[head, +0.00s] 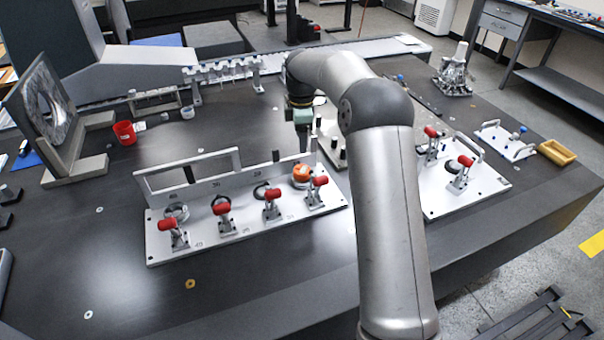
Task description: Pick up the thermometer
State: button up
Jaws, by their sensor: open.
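My gripper (303,143) points down over the table, behind the long white clamp fixture. It is small in the view and partly hidden by my arm. It is open, and I see nothing between its fingers. I cannot make out a thermometer for certain; it may be too small to tell or hidden behind my arm.
The clamp fixture (160,246) has several red-handled clamps and an orange round part (300,174). A second clamp plate (488,184) lies to the right. A red cup (124,132), a vial rack (222,72) and a yellow tray (557,152) stand around.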

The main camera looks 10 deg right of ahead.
aim_at(302, 169)
notch_tip(302, 169, down, 12)
jog(key=shift+r, duration=0.2)
jog(key=c, duration=0.9)
jog(key=shift+o, duration=0.2)
jog(key=shift+r, duration=0.1)
